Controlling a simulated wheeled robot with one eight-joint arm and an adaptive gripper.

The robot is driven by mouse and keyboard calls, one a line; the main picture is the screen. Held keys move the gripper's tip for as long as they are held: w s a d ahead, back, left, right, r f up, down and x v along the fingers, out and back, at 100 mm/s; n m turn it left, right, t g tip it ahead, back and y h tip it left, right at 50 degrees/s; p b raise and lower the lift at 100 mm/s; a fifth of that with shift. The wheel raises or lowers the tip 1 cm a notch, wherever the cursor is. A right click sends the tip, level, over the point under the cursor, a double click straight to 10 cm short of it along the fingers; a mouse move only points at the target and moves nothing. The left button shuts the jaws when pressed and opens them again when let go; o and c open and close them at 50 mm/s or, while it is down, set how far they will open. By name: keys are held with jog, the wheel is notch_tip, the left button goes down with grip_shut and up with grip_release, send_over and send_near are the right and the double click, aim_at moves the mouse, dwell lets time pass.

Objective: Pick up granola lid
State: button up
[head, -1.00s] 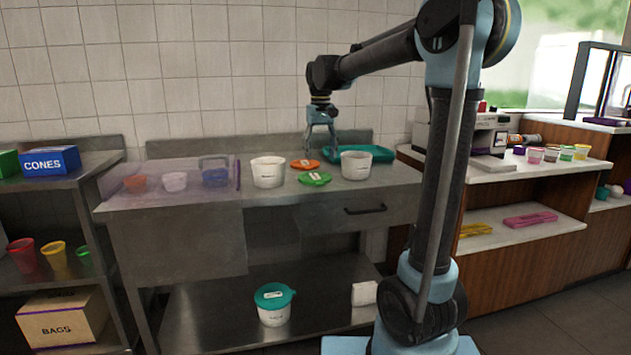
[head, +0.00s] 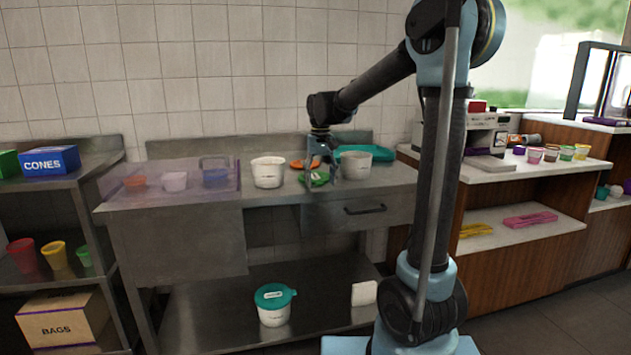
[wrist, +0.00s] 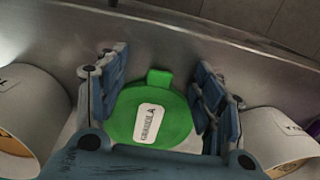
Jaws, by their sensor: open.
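The granola lid (wrist: 176,108) is a green disc with a tab and a white label reading GRANOLA. It lies on the metal counter (wrist: 232,57). In the head view the lid (head: 314,180) is partly hidden by my gripper (head: 322,176). In the wrist view my gripper (wrist: 157,90) is open, pointing down, with one finger on each side of the lid. I cannot tell whether the fingers touch its rim.
White tubs stand left (head: 268,172) and right (head: 357,164) of the lid, close to my gripper. An orange lid (head: 304,163) and a teal tray (head: 375,153) lie behind. A clear-covered bin (head: 165,160) is further left.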

jog(key=c, duration=1.3)
jog(key=shift+o, duration=0.2)
